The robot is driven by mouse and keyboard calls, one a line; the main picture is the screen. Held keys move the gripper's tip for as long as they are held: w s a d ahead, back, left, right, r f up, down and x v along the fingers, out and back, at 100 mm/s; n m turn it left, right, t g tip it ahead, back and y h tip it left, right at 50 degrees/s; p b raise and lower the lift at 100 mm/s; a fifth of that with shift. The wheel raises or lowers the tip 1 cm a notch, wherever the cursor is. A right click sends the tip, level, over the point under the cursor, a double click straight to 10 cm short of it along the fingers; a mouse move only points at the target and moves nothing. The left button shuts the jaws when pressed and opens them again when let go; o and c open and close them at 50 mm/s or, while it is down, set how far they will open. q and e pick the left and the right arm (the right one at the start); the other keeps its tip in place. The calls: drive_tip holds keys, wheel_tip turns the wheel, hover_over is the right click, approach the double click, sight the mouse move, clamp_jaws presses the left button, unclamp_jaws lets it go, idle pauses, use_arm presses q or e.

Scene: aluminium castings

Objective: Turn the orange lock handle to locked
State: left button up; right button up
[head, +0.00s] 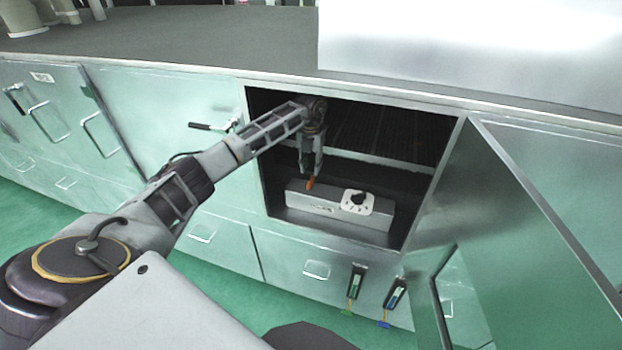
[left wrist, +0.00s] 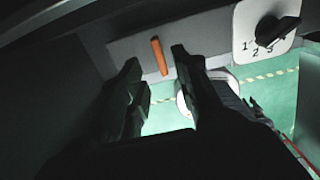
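The orange lock handle (head: 310,184) is a short bar on the left part of a grey metal box inside an open cabinet. In the left wrist view the orange handle (left wrist: 160,56) looks nearly upright, leaning slightly. My left gripper (head: 311,174) reaches into the cabinet from above, close to the handle. In the left wrist view the gripper (left wrist: 157,62) is open, with its fingertips on either side of the handle's line and a gap visible on both sides. I cannot tell how far the tips are in depth. My right gripper is not in view.
The grey box (head: 312,201) also carries a white dial plate (head: 357,208) with a black knob (head: 357,197). A wire rack (head: 380,158) crosses the cabinet above it. The cabinet door (head: 500,215) stands open on the right. Green and blue tagged items (head: 356,282) hang below.

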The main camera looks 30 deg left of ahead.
sight(311, 180)
use_arm(q)
wheel_tip(311, 180, down, 5)
drive_tip(key=shift+r+p, duration=0.2)
drive_tip(key=shift+p, duration=0.4)
drive_tip(key=shift+f, duration=0.95)
clamp_jaws()
